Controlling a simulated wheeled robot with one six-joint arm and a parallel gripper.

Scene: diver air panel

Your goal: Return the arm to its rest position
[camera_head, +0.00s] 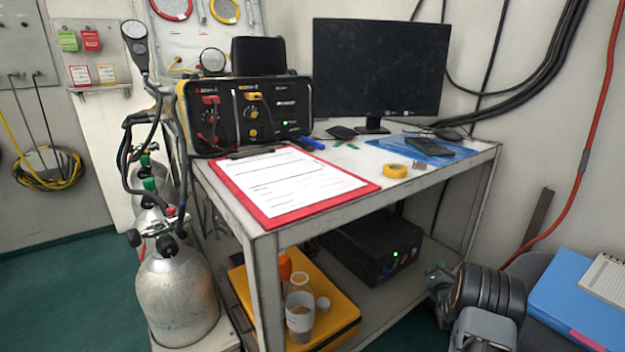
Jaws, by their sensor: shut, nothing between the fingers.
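My arm shows at the lower right, with a dark ringed wrist section and a grey link below it. My gripper (441,288) is at the left end of that section, low beside the right front leg of the metal table (262,262). It is small in the picture and looks shut, with nothing seen in it. It is below the tabletop and apart from the things on it.
A red clipboard (228,178), yellow tape roll (395,170), control panel (248,112) and monitor (380,68) are on the table. Gas cylinders (178,298) stand left. A blue folder (565,295) with a notebook (608,277) lies close on the arm's right.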

